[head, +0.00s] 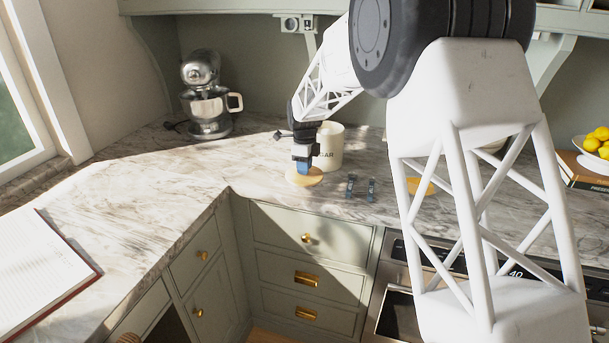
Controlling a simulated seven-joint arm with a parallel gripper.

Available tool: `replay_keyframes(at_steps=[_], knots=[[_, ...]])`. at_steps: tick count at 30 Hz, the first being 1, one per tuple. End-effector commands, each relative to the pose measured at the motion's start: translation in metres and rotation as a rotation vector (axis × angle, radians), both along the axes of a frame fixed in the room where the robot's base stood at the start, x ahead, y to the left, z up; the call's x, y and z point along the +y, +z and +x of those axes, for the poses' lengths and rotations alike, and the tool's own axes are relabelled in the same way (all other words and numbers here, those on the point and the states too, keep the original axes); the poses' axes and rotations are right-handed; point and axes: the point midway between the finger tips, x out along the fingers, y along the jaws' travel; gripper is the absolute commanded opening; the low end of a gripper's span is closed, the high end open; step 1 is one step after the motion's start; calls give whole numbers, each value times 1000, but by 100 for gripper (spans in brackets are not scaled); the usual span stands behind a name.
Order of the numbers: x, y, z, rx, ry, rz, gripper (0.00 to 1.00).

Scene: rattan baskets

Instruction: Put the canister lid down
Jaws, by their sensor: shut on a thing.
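The canister lid (305,178) is a pale wooden disc just above or on the marble counter; I cannot tell whether it touches. My gripper (303,168) points down over it and is shut on it, covering its top middle. The cream canister (330,146), with dark lettering ending in "GAR", stands upright just behind and to the right of my gripper. My gripper hides part of its left side.
Two small dark-blue items (361,189) stand on the marble counter (150,226) right of the lid. A silver stand mixer (207,97) is at the back left. An open notebook (39,277) lies at the front left. Counter left of the lid is clear.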

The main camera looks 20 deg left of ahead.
Motion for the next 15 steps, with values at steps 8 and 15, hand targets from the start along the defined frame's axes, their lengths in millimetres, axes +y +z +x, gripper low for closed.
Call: replay_keyframes(at_steps=[8, 15], knots=[[0, -26, 0, 1, 0, -1, 4], [0, -33, 0, 0, 0, 0, 4]])
